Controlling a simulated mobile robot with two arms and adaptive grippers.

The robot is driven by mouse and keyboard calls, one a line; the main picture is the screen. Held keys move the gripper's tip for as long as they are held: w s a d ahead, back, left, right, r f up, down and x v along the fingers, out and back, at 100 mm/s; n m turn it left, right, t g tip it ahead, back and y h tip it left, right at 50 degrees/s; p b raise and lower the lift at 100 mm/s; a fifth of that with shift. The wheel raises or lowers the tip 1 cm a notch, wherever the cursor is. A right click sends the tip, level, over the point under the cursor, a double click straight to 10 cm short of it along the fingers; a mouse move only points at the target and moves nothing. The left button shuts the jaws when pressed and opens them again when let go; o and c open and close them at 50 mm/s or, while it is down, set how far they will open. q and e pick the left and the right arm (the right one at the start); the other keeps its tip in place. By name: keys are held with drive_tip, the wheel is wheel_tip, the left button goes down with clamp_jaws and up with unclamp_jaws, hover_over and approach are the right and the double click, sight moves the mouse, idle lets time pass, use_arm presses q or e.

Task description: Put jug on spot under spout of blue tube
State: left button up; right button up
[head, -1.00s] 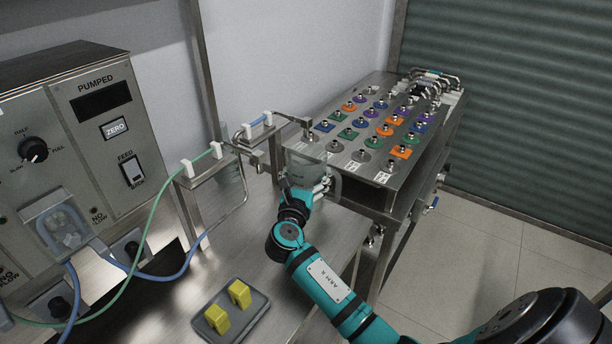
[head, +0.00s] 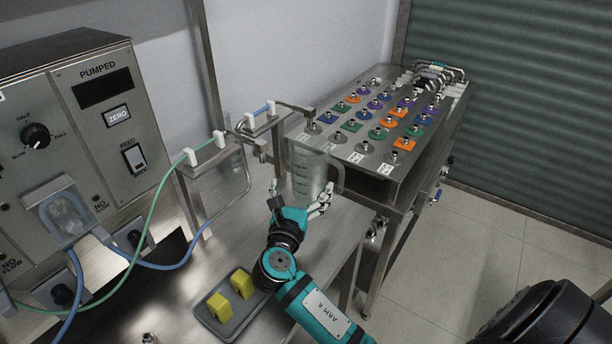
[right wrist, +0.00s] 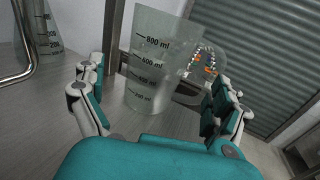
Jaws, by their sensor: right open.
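The clear graduated jug (head: 312,168) stands upright at the far end of the steel bench. It also shows in the right wrist view (right wrist: 155,60), between and beyond the fingers. My right gripper (head: 298,195) is open in front of the jug, with nothing in its grasp. In the right wrist view its spread fingers (right wrist: 158,100) show a gap to the jug. The blue tube (head: 175,264) loops from the pump; a blue piece (head: 262,110) sits in the rear clips, and its metal spout (head: 311,110) ends near the jug's top. The spot is not visible. My left gripper is out of view.
A second clear beaker (head: 232,165) stands left, behind the green tube's bracket (head: 205,165). A grey tray (head: 240,318) with two yellow blocks lies at the front. The valve table (head: 400,190) stands close right of the jug. The pump unit (head: 110,150) is at left.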

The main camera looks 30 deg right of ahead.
drive_tip(key=shift+v, duration=1.6)
idle(1.1)
